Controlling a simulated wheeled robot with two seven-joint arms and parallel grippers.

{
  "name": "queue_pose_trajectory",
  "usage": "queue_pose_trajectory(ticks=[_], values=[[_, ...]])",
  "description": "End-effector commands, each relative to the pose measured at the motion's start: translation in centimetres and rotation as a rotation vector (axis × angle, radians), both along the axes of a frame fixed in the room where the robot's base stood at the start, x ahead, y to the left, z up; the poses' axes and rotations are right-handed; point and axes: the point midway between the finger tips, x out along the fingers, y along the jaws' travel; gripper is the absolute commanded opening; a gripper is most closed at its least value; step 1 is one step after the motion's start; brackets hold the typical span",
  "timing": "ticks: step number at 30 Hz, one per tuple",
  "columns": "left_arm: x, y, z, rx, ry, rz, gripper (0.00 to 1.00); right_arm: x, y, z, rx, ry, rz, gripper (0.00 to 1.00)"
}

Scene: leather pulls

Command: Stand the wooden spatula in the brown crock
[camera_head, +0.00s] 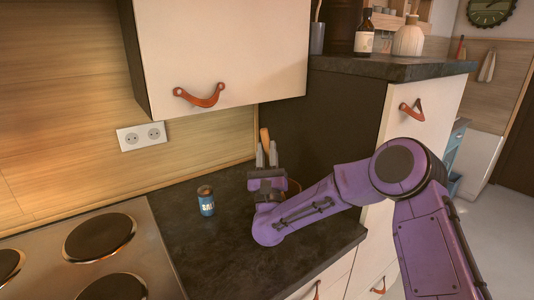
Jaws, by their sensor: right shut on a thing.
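My right gripper (267,154) is over the dark counter, its fingers pointing away toward the back wall. It is shut on the wooden spatula (265,138), whose orange-brown end sticks up above the fingertips. The rest of the spatula is hidden behind the gripper. A brown rounded edge, seemingly the brown crock (294,187), shows just right of the gripper. Most of it is hidden by my right arm, so I cannot tell whether the spatula is inside it. My left gripper is not in view.
A blue can (206,200) stands on the counter (232,245) left of the gripper. A stove (140,265) with dark hotplates lies further left. A cabinet (225,55) with a leather pull hangs above. A tall dark-topped unit (395,68) rises at the right, with bottles on it.

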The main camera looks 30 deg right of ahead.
Motion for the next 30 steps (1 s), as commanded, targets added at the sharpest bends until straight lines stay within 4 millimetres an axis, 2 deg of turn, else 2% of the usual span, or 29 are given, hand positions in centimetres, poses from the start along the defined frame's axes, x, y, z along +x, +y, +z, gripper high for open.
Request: queue_pose_trajectory(ticks=[23,24,25,26,30], values=[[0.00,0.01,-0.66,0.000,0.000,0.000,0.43,0.00,-0.01,-0.58,0.000,0.000,0.000,0.00],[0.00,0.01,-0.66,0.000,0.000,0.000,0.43,0.00,-0.01,-0.58,0.000,0.000,0.000,0.38],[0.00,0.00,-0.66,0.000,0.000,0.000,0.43,0.00,-0.01,-0.58,0.000,0.000,0.000,0.48],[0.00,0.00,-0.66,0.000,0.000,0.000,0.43,0.00,-0.01,-0.58,0.000,0.000,0.000,0.55],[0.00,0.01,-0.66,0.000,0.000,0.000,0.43,0.00,-0.01,-0.58,0.000,0.000,0.000,0.55]])
